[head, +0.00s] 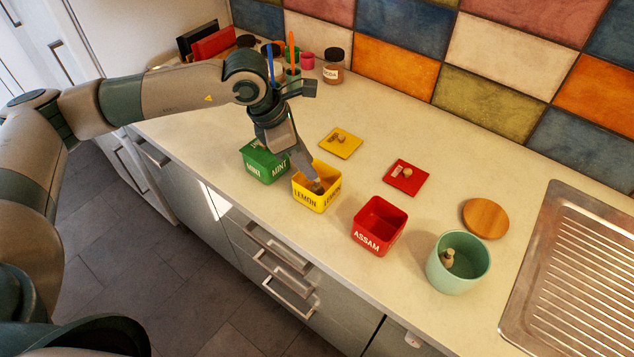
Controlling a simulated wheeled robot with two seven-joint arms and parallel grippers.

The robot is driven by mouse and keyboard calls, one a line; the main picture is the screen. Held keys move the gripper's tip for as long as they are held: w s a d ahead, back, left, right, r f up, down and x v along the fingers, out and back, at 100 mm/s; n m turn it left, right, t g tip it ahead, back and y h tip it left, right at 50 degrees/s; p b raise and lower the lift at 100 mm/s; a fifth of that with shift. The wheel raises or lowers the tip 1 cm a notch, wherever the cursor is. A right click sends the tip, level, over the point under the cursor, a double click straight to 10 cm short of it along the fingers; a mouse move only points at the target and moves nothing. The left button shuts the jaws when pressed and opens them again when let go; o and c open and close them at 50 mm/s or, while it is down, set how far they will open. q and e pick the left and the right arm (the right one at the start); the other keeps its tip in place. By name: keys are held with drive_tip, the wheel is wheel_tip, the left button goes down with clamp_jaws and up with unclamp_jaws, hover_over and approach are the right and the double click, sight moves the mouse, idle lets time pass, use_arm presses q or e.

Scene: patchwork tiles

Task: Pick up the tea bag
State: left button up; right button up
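My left gripper (314,183) points down into the yellow LEMON box (308,199). Its fingertips are at or below the rim, and I cannot tell whether they are open or shut. A small brownish shape (319,188) shows at the fingertips inside the box. It may be a tea bag, but it is too small and covered to be sure. The green MINT box (258,165) stands left of the yellow one; its inside is partly hidden by my arm. The red ASSAM box (379,226) is open and looks empty. My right gripper is not in view.
A yellow lid (349,149) and a red lid (416,180) lie behind the boxes. A mint-green pot (446,281) holds a small tan thing (449,258). A round wooden lid (486,218) and a steel drainer (585,270) are at the right. Jars (333,72) stand against the tiles.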

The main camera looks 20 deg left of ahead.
sight(317, 180)
use_arm(q)
drive_tip(key=shift+x, duration=1)
drive_tip(key=shift+d+f+p, duration=0.15)
drive_tip(key=shift+f+p, duration=0.1)
drive_tip(key=shift+p, duration=0.45)
drive_tip(key=shift+w+d+f+p, duration=0.1)
drive_tip(key=shift+d+f+p, duration=0.1)
drive_tip(key=shift+f+p, duration=0.5)
drive_tip(key=shift+p+x, duration=0.55)
drive_tip(key=shift+x, duration=0.45)
drive_tip(key=shift+w+d+f, duration=0.1)
drive_tip(key=shift+w+f, duration=0.05)
drive_tip(key=shift+f, duration=0.4)
clamp_jaws()
